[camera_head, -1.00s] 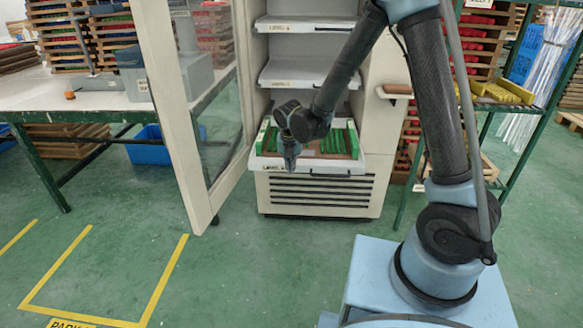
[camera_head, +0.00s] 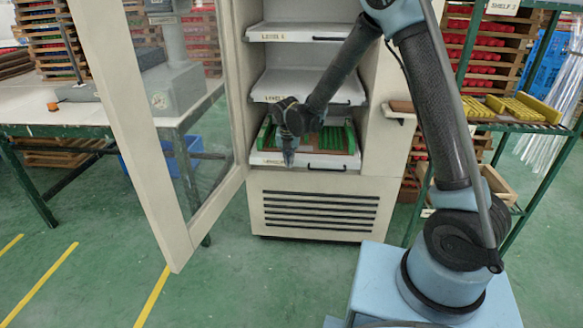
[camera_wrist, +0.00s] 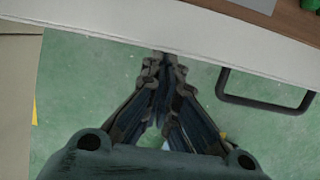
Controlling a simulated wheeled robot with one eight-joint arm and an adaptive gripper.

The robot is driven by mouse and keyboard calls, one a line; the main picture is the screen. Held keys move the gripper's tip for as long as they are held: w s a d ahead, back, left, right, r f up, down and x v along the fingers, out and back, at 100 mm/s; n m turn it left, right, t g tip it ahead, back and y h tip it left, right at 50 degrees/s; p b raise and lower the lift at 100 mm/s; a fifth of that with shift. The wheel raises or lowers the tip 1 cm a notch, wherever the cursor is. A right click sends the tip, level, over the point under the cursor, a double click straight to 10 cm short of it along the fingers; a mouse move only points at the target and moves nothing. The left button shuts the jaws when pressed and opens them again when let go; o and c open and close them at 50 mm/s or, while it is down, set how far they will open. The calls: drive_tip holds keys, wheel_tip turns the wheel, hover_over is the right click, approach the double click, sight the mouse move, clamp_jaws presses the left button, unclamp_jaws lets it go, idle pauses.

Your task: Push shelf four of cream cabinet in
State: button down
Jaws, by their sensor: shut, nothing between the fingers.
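The cream cabinet (camera_head: 376,145) stands ahead with its glass door (camera_head: 153,130) swung open to the left. Its lowest shelf (camera_head: 272,160), whose label I cannot read clearly, has a pale front with a dark handle and carries a tray with green pieces (camera_head: 330,139). This shelf sits almost level with the cabinet front. My gripper (camera_head: 289,160) is shut and empty, pointing down at the left part of the shelf front. In the wrist view my fingertips (camera_wrist: 162,58) meet or nearly meet the pale shelf edge (camera_wrist: 110,22); the handle (camera_wrist: 265,92) is to their right. Contact is not certain.
Two pale shelves above, the upper (camera_head: 300,33) and the middle (camera_head: 310,88), hold nothing visible. A work table (camera_head: 50,112) is at the left behind the door. A green rack (camera_head: 525,127) with yellow pieces is at the right. The floor before the cabinet is clear.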

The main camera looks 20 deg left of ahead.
drive_tip(key=w+a, duration=0.1)
drive_tip(key=w, duration=0.6)
drive_tip(key=w+a, duration=0.1)
drive_tip(key=w, duration=0.3)
drive_tip(key=shift+w+a, duration=0.2)
drive_tip(key=shift+a, duration=0.1)
drive_tip(key=shift+s+d, duration=0.1)
drive_tip(key=shift+s, duration=0.2)
drive_tip(key=s, duration=0.2)
drive_tip(key=s+d, duration=0.1)
drive_tip(key=shift+s+r, duration=0.25)
drive_tip(key=shift+s, duration=0.15)
drive_tip(key=v, duration=0.9)
drive_tip(key=shift+r, duration=0.2)
